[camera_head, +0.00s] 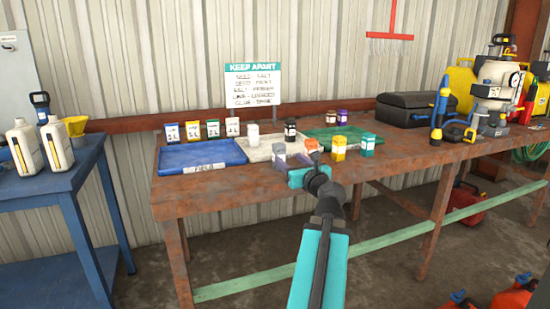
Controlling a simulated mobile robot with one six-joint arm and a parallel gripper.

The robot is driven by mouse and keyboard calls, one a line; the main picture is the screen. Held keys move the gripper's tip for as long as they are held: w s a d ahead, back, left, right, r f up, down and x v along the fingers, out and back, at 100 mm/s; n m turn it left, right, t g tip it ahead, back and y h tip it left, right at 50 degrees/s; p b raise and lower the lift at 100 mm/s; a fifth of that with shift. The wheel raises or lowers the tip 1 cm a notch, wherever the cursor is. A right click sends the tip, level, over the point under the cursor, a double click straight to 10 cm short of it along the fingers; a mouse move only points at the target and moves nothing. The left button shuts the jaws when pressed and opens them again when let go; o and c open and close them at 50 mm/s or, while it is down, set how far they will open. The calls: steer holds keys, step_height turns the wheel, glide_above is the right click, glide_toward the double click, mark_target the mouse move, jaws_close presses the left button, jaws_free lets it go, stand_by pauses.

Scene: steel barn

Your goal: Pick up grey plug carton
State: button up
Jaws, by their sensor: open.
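A small grey carton with a pale label (279,151) stands upright near the front of the rusty workbench (240,195), in front of the white tray (258,151). It looks like the grey plug carton, but its print is too small to read. My gripper (296,168) is at the bench's front edge, just in front of and slightly right of this carton. It looks open and empty. Its fingertips are partly hidden behind its teal body, and I cannot tell the exact gap to the carton.
Orange (311,146), yellow (339,148) and teal (367,145) cartons stand close on the right. A black jar (290,132) and a white container (253,135) stand behind. A blue tray (200,156) is left, a green tray (318,134) behind right. A black toolbox (415,108) stands farther right.

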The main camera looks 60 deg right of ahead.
mark_target(281, 153)
steer(key=shift+w+d+r+p, duration=0.2)
steer(key=shift+w+p, duration=0.4)
steer(key=shift+p, duration=1.25)
steer(key=p+x, duration=0.1)
steer(key=p, duration=0.7)
steer(key=shift+w+d, duration=0.25)
steer(key=shift+w, duration=0.05)
steer(key=x, duration=0.2)
steer(key=shift+w+d+f, duration=0.2)
steer(key=shift+w+f, duration=0.05)
steer(key=shift+w, duration=0.05)
steer(key=shift+x, duration=1.55)
steer(key=shift+x, duration=2.6)
steer(key=shift+d+r, duration=0.1)
steer(key=shift+s, duration=0.1)
steer(key=c, duration=1.2)
steer(key=shift+o, duration=0.2)
